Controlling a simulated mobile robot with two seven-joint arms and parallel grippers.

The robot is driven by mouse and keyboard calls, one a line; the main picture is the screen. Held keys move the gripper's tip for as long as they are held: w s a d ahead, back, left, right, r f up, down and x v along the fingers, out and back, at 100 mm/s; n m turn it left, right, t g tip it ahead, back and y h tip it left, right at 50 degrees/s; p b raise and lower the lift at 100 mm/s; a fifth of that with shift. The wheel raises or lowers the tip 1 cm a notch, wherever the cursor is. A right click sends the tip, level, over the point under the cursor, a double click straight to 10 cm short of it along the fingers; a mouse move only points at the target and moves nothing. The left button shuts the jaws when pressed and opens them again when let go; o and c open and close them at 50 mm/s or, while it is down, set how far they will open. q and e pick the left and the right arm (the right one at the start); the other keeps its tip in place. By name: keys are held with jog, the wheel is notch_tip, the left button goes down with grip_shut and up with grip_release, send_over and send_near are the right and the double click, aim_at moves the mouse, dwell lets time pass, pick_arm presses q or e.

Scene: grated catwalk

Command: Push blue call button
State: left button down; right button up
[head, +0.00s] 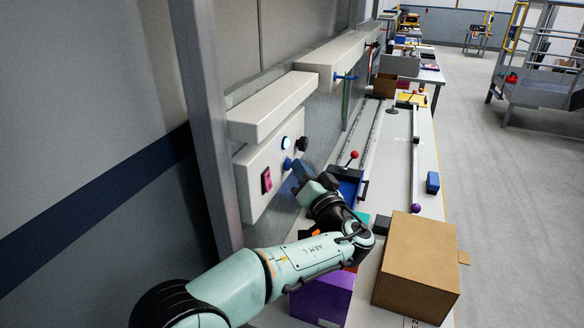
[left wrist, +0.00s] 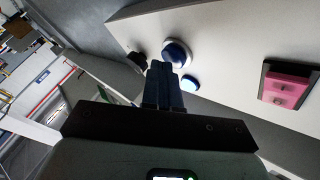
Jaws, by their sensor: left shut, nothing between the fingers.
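A pale control panel (head: 252,205) is on the wall at the left of the bench. The blue call button (head: 287,163) is round and sits on it below a bright lit lamp (head: 286,142); the button also shows in the left wrist view (left wrist: 177,52), with the lamp (left wrist: 190,84) beside it. My left gripper (head: 298,168) is shut and empty, its dark blue fingers pointing at the panel. In the left wrist view the fingertips (left wrist: 162,66) overlap the button's edge; I cannot tell whether they touch it. My right gripper is out of view.
A pink rocker switch (head: 266,180) and a black knob (head: 302,143) share the panel. A pale ledge (head: 270,107) juts out above. On the bench stand a cardboard box (head: 420,262), a purple box (head: 322,297), a blue tray (head: 347,187) and a red-knobbed lever (head: 353,155).

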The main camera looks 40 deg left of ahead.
pick_arm(q)
jog(key=w+d, duration=0.1)
jog(key=d, duration=0.5)
jog(key=shift+w, duration=0.2)
jog(key=shift+a, duration=0.1)
dwell(0.5)
